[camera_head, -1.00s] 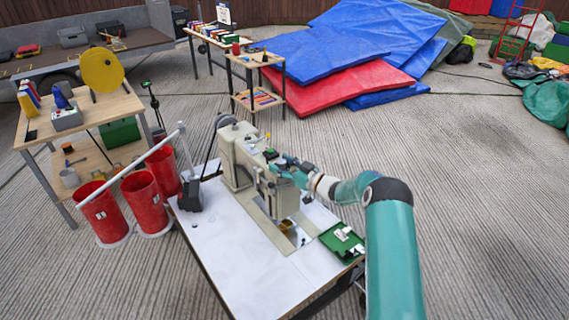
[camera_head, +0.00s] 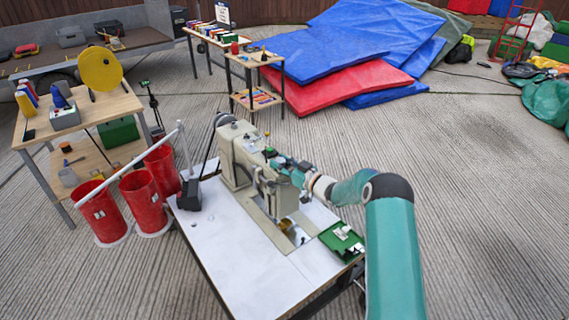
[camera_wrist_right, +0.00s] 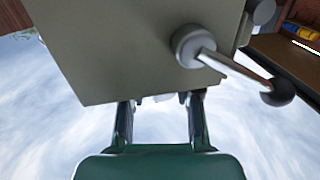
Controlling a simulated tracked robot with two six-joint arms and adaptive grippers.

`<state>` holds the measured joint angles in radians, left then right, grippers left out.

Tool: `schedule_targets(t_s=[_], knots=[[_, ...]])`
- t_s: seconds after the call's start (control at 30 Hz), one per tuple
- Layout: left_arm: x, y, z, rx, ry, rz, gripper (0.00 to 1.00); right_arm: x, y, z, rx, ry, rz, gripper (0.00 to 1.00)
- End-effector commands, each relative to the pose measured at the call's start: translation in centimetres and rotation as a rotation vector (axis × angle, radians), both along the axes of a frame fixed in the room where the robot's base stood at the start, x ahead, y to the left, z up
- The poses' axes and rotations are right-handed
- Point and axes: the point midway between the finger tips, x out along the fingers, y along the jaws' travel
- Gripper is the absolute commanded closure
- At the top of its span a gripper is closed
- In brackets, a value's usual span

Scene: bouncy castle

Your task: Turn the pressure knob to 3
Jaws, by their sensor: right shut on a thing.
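The grey-beige sewing machine (camera_head: 241,158) stands on a white-topped table (camera_head: 232,255). My right gripper (camera_head: 277,164) reaches from the right to the top of the machine's head end. In the right wrist view my two fingers (camera_wrist_right: 160,103) stand a little apart at the edge of the machine's casing (camera_wrist_right: 120,45), shut on the pressure knob, which is mostly hidden between and behind them. Its number marks cannot be read. A metal lever with a dark ball end (camera_wrist_right: 235,65) sticks out of the casing close to the right finger. My left gripper is not in view.
A green tray (camera_head: 343,238) with small pale parts sits at the table's right edge. A black block (camera_head: 189,196) stands at its left. Red bins (camera_head: 143,200) and a wooden workbench (camera_head: 88,110) are farther left. The table's front is clear.

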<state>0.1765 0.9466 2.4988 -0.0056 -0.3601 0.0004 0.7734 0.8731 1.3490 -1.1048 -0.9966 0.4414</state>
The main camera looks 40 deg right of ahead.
Motion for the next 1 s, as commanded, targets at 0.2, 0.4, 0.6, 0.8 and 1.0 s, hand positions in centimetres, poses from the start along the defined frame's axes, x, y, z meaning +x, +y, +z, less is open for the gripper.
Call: schedule_targets(t_s=[0.2, 0.4, 0.6, 0.8, 1.0], knots=[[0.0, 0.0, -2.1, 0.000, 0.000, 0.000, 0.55, -0.1, 0.0, -0.4, 0.001, 0.000, -0.134, 1.00], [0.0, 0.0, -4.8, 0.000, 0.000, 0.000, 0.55, -0.1, 0.1, -0.5, -0.002, -0.002, -0.277, 1.00], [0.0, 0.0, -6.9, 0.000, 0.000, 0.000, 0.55, -0.1, 0.1, -0.4, -0.002, -0.003, -0.395, 1.00], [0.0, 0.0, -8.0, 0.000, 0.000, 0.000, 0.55, -0.1, 0.0, -0.2, -0.002, -0.003, -0.467, 1.00], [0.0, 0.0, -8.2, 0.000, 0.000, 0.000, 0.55, -0.1, -0.1, 0.0, -0.001, -0.003, -0.490, 1.00]])
